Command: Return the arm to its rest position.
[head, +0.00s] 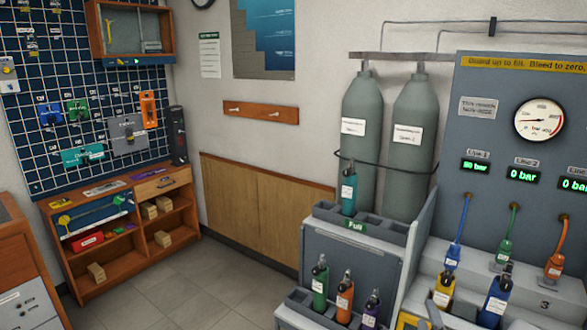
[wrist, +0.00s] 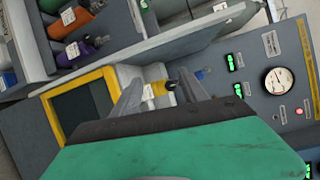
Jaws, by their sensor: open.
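In the head view the yellow bottle (head: 441,291) stands at the grey bench on the right. A small grey part at the bottom edge of that view may be my gripper, but I cannot tell.
A blue bottle (head: 495,303) stands right of the yellow one. Green (head: 320,287), orange (head: 345,298) and purple (head: 371,309) bottles stand in a lower rack. The gauge panel (head: 503,150) rises behind. The tiled floor (head: 190,275) at left centre is clear.

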